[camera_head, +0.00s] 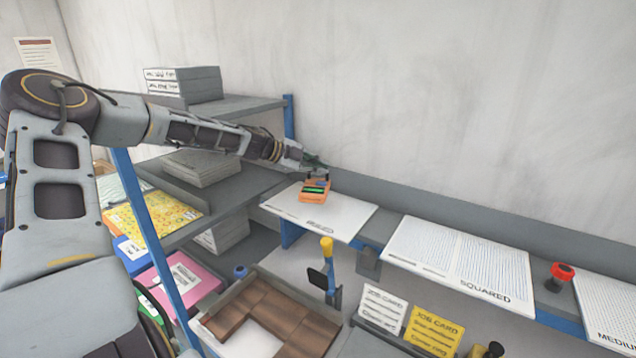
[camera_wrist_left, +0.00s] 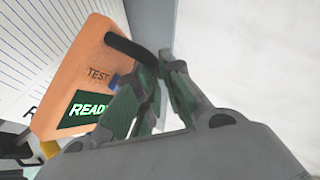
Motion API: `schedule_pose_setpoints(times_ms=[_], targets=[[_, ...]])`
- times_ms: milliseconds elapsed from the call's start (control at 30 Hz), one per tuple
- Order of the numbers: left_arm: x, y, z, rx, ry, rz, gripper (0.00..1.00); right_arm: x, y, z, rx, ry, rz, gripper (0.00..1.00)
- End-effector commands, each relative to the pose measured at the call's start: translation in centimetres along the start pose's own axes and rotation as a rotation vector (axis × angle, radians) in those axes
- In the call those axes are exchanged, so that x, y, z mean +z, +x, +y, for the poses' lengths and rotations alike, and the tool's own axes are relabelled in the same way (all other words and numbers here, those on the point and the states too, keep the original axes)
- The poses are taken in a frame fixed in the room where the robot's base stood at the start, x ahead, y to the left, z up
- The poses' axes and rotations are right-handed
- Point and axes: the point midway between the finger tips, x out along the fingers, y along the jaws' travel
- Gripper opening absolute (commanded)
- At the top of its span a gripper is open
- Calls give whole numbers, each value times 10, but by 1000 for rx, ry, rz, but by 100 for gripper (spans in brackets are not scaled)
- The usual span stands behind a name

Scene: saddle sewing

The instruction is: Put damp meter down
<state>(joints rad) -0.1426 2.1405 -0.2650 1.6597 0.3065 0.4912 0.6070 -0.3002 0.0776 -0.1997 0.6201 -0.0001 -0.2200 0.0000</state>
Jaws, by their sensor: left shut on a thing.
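The damp meter (camera_head: 314,190) is a small orange device with a green display. In the head view it is at the far end of a white lined board (camera_head: 335,215), under my left gripper (camera_head: 312,168). In the left wrist view the damp meter (camera_wrist_left: 75,85) shows "TEST" and a green "READY" screen. My left gripper (camera_wrist_left: 160,62) is shut on its dark handle at the top. I cannot tell whether the meter touches the board. My right gripper is not in view.
A grey shelf rack with blue posts (camera_head: 160,235) stands left, under my left arm. A board marked "SQUARED" (camera_head: 455,262) and a red-topped item (camera_head: 560,275) are to the right. A tray of brown pieces (camera_head: 262,335), a yellow-topped tool (camera_head: 327,250) and job cards (camera_head: 432,332) are in front.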

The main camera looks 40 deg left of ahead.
Motion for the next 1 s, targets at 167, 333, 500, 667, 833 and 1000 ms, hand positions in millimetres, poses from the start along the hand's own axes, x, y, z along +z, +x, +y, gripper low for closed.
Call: schedule_pose_setpoints(times_ms=[167,333,500,667,833,1000], targets=[[5,6,8,-2,1,1,0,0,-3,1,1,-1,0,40],[6,6,8,-2,2,1,0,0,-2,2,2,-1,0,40],[6,6,9,-2,2,1,0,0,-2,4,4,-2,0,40],[10,10,15,-1,0,1,0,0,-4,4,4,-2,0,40],[18,18,28,0,-1,1,0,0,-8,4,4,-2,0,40],[23,23,36,-2,2,0,0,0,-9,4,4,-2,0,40]])
